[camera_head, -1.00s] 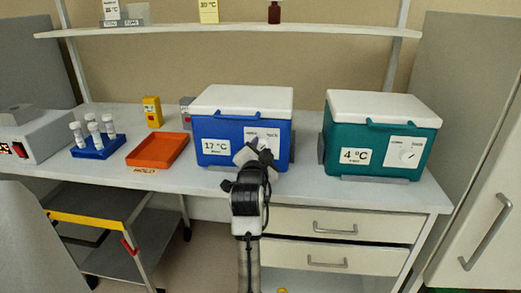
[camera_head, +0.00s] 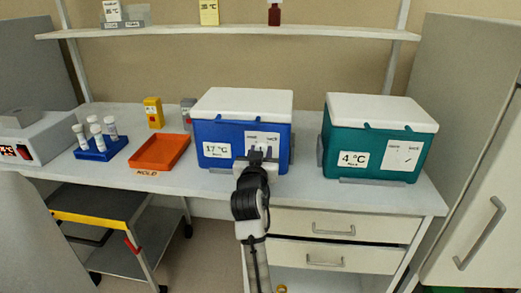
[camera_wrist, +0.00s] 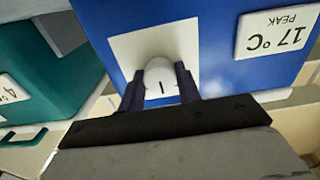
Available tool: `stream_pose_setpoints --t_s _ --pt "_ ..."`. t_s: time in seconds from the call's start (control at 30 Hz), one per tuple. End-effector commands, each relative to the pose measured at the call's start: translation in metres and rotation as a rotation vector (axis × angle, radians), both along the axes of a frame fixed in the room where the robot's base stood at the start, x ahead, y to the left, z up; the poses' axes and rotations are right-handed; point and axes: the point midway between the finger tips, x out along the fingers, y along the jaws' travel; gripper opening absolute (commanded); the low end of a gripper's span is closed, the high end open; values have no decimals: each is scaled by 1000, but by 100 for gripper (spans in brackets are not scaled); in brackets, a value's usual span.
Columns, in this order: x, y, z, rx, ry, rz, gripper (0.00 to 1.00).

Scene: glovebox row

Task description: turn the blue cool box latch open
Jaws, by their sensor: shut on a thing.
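The blue cool box (camera_head: 212,133) with a white lid stands on the bench, its lid down. Its front has a "17 °C" label (camera_head: 217,150) and a white latch plate (camera_head: 269,139). In the wrist view, which is upside down, the round white latch knob (camera_wrist: 160,77) sits on the plate (camera_wrist: 123,47) with a short dark mark on its face. My gripper (camera_wrist: 161,85) has one dark finger on each side of the knob and is shut on it. In the head view my gripper (camera_head: 257,154) covers most of the knob.
A teal cool box (camera_head: 338,139) marked "4 °C" stands to the right. An orange tray (camera_head: 160,152), a blue tube rack (camera_head: 101,150) and a yellow container (camera_head: 153,112) stand to the left. Drawers (camera_head: 330,228) are below the bench.

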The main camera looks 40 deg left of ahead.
Motion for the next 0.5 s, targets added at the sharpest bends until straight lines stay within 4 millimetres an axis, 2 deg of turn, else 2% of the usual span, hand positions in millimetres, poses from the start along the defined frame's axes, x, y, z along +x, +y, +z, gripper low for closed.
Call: stream_pose_setpoints --t_s 0.5 --pt "0 0 0 -410 -246 0 11"
